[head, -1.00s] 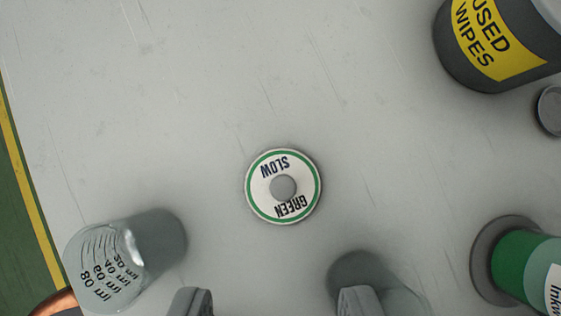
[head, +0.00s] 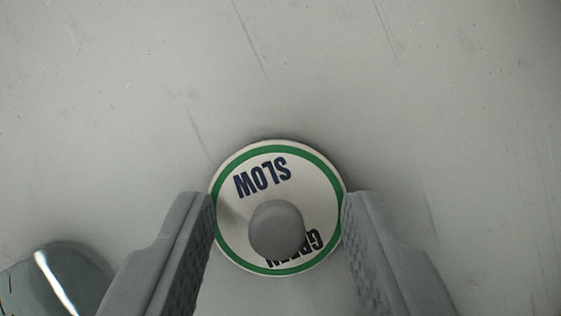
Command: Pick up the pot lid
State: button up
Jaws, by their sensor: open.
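The pot lid (head: 236,218) is a round white disc with a green ring, the words SLOW and GREEN, and a grey knob (head: 276,229) in its middle. It lies flat on the grey surface in the head view. My gripper (head: 278,205) is open, with one finger at the lid's left edge and one at its right edge. The fingertips look very close to the rim; I cannot tell if they touch it. The knob hides part of the word GREEN.
The grey surface (head: 330,70) beyond the lid is clear apart from scratches.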

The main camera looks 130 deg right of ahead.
jog(key=shift+c, duration=0.2)
grip_shut()
